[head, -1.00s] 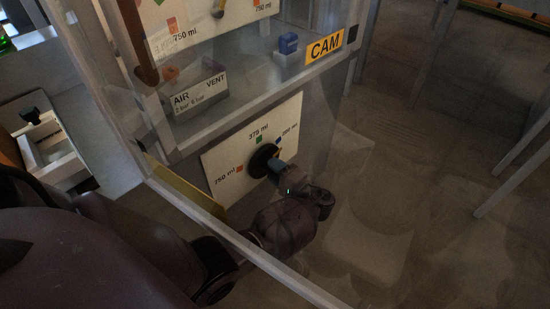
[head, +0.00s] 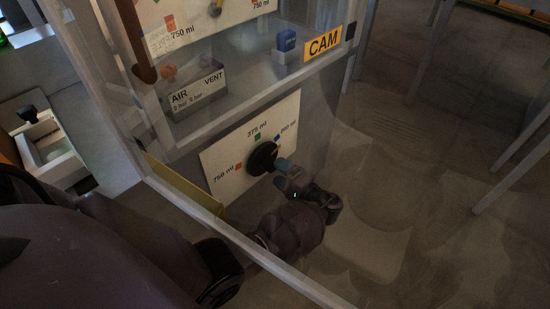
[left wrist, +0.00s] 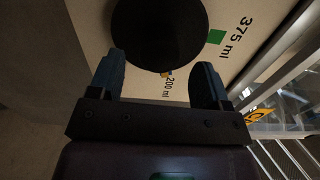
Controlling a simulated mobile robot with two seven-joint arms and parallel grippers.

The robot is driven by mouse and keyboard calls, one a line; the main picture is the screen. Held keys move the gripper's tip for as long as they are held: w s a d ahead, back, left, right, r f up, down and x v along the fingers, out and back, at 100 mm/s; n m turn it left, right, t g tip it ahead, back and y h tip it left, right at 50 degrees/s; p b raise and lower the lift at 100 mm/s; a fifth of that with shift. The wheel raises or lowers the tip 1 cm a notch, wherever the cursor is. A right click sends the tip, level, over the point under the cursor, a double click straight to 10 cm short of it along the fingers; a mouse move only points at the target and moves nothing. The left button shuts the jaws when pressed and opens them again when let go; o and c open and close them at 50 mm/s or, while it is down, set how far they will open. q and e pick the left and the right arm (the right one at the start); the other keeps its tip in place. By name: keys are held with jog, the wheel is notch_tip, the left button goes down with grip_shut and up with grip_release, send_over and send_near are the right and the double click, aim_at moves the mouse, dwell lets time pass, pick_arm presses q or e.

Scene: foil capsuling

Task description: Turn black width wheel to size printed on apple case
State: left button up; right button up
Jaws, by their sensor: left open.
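The black width wheel (head: 262,158) sits on a white plate (head: 222,160) low on the machine. The plate is marked 750 ml with an orange square, 375 ml with a green square and 200 ml with a blue square. In the left wrist view the wheel (left wrist: 160,32) is a dark disc; a small yellow mark shows at its rim beside the 200 ml label. My left gripper (head: 284,166) is open just in front of the wheel. No apple case is recognisable. My right gripper is not in view.
A clear guard with a pale frame bar (head: 240,243) crosses before my left arm. Above the plate are an AIR/VENT block (head: 197,92), a blue knob (head: 286,40), a yellow CAM label (head: 323,43) and an upper scale plate (head: 205,25).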

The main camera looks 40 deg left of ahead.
pick_arm(q)
jog(key=s+d, duration=0.1)
jog(key=d, duration=0.7)
jog(key=shift+a, duration=0.1)
